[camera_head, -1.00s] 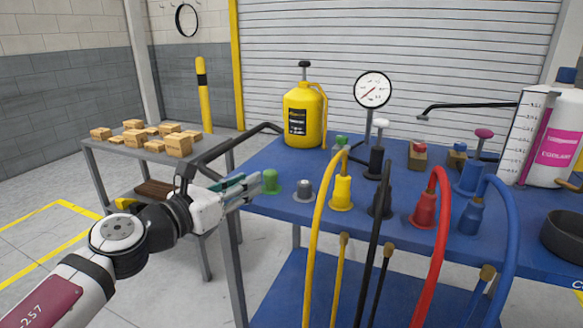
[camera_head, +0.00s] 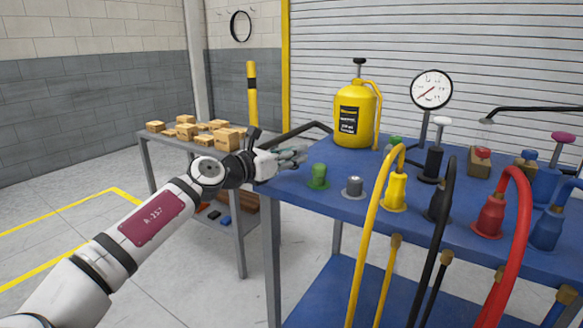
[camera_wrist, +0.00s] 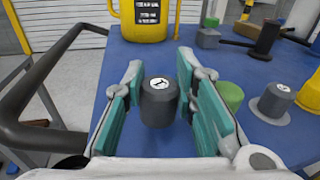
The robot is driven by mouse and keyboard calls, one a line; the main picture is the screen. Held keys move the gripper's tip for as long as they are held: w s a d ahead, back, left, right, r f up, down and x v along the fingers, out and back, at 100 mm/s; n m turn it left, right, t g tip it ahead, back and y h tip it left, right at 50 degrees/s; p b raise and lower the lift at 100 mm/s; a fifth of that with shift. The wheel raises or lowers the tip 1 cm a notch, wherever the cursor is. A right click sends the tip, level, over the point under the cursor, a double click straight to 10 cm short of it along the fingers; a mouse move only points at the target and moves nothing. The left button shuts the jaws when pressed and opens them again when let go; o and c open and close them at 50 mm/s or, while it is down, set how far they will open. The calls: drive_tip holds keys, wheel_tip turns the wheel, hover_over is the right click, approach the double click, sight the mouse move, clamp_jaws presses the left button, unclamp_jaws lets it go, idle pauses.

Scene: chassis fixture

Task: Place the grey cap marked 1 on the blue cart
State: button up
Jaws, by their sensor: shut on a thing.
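The grey cap with a white round label marked 1 (camera_wrist: 159,103) is upright between the teal pads of my gripper (camera_wrist: 161,98) in the wrist view. My gripper is shut on it. In the head view my gripper (camera_head: 292,157) is at the left edge of the blue cart (camera_head: 299,191), left of and beyond the green cap. The held cap cannot be made out there. In the wrist view the blue top (camera_wrist: 150,55) lies beneath the cap; whether the cap touches it I cannot tell.
A green cap (camera_head: 318,177) and another grey cap (camera_head: 354,187) stand near the cart's front edge. A yellow canister (camera_head: 356,120) stands behind, with a black handle rail (camera_head: 297,137) to the left. Yellow, black and red hoses rise along the front.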

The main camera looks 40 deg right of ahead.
wheel_tip(320, 180, down, 3)
drive_tip(key=shift+r+b, duration=0.1)
drive_tip(key=shift+b, duration=0.3)
drive_tip(key=o, duration=0.9)
drive_tip(key=shift+c, duration=0.2)
drive_tip(key=shift+a, duration=0.1)
drive_tip(key=s+a+p, duration=0.1)
drive_tip(key=a+p, duration=0.1)
drive_tip(key=a, duration=1)
drive_tip(key=shift+s+r+p, duration=0.2)
drive_tip(key=shift+r+p, duration=0.15)
drive_tip(key=shift+r, duration=0.05)
